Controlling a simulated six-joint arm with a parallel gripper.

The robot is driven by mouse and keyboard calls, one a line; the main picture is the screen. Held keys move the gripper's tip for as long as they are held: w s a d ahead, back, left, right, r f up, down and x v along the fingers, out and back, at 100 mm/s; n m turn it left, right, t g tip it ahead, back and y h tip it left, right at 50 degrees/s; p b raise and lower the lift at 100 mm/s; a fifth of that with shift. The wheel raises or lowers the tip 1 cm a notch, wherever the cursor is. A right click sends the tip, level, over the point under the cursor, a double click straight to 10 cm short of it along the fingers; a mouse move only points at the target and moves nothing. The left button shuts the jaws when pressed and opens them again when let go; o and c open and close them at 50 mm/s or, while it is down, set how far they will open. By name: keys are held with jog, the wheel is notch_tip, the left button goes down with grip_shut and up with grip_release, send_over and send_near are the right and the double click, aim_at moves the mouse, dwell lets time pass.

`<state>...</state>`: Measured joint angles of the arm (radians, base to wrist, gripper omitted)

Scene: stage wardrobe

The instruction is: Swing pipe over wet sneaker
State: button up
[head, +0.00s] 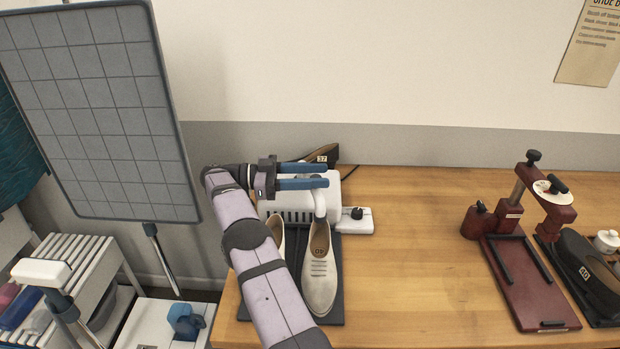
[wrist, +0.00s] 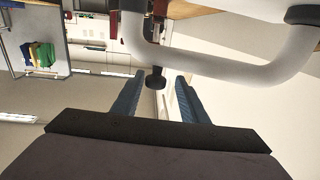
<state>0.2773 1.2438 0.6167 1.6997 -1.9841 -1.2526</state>
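A pair of pale shoes stands on a dark mat (head: 334,320). The right shoe (head: 320,285) shows its laces and heel opening; the left shoe (head: 276,226) is mostly hidden behind my arm. Which one is wet I cannot tell. A white dryer box (head: 286,208) stands behind them. Its pale pipe (head: 320,205) comes down at the heel of the right shoe, its upper part hidden by my fingers. In the wrist view the bent pipe (wrist: 225,68) crosses above my fingers. My gripper (head: 327,175) is open, its blue fingers apart, with no object seen gripped.
A black knob (head: 356,213) sits on the dryer's white side part. A dark shoe (head: 322,157) lies behind the dryer. A dark red stand (head: 525,285) and a black shoe (head: 590,275) are at the right. The wooden table (head: 420,260) is clear between. A gridded panel (head: 105,115) stands left.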

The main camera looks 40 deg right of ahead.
jog(key=shift+w+a, duration=0.4)
jog(key=shift+a, duration=0.15)
